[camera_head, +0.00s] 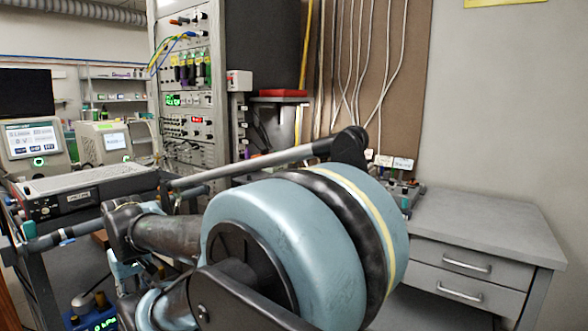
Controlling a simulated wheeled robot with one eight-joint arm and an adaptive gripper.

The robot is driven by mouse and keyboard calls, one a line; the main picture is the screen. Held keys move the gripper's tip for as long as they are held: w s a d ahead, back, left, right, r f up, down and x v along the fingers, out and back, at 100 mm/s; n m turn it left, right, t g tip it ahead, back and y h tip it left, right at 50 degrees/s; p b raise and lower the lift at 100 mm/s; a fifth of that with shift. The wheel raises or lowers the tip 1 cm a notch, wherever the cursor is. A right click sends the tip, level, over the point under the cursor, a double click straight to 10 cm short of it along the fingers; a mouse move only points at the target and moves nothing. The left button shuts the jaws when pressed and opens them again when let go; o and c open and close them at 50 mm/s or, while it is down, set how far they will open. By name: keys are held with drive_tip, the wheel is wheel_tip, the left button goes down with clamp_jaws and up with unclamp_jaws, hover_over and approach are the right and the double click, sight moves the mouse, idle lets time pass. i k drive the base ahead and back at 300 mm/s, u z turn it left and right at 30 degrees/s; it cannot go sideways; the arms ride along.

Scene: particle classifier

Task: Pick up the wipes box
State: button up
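I cannot make out a wipes box in the head view. My gripper is not in view either. A large blue-grey drum (290,240) with a black and a yellow band fills the lower middle and hides much of what lies behind it.
A grey drawer cabinet (480,250) stands at the right, its visible top mostly clear, with small items (400,190) near its left end. An instrument rack (188,100) stands behind. Instruments with screens (35,142) and a flat grey box (85,188) are at the left. A thick bar (245,163) crosses behind the drum.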

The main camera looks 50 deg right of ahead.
sight(274, 169)
drive_tip(key=z, duration=1.55)
